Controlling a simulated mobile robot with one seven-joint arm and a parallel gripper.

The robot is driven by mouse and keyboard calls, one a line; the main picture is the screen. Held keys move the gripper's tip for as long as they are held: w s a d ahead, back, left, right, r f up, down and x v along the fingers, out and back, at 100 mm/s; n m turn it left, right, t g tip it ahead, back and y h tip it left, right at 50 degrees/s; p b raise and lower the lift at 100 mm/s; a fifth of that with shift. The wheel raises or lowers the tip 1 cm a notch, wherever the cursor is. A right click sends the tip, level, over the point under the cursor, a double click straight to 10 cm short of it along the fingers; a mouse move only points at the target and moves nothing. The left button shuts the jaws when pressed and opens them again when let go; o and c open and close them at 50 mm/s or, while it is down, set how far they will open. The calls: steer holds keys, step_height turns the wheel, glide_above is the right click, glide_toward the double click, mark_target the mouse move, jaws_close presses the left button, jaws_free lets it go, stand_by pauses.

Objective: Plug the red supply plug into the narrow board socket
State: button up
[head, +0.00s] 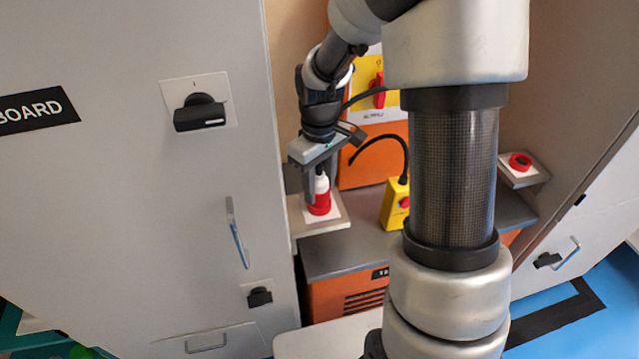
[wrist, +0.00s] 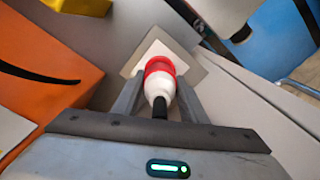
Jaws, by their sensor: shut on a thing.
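The red supply plug (head: 320,203) has a red collar and a white body, and stands upright at the white plate of a small ledge. In the wrist view the plug (wrist: 159,83) sits between the two fingers, its dark cable end toward my palm. My gripper (head: 319,184) points down from above and is shut on the plug's body. The plug's face is hidden, and I cannot tell whether it touches the plate. A black fitting (head: 260,297) on a pale plate is low on the grey board cabinet; I cannot tell whether it is the narrow socket.
An orange machine (head: 365,160) stands behind, with a yellow box (head: 395,205) on the grey bench. A red button (head: 520,161) is at right.

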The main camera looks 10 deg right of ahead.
steer(key=shift+f+b, duration=0.4)
steer(key=shift+f, duration=0.3)
steer(key=o, duration=1.3)
steer(key=shift+c, duration=0.2)
step_height(320, 180, up, 18)
steer(key=shift+f+p, duration=0.25)
steer(key=shift+p, duration=0.45)
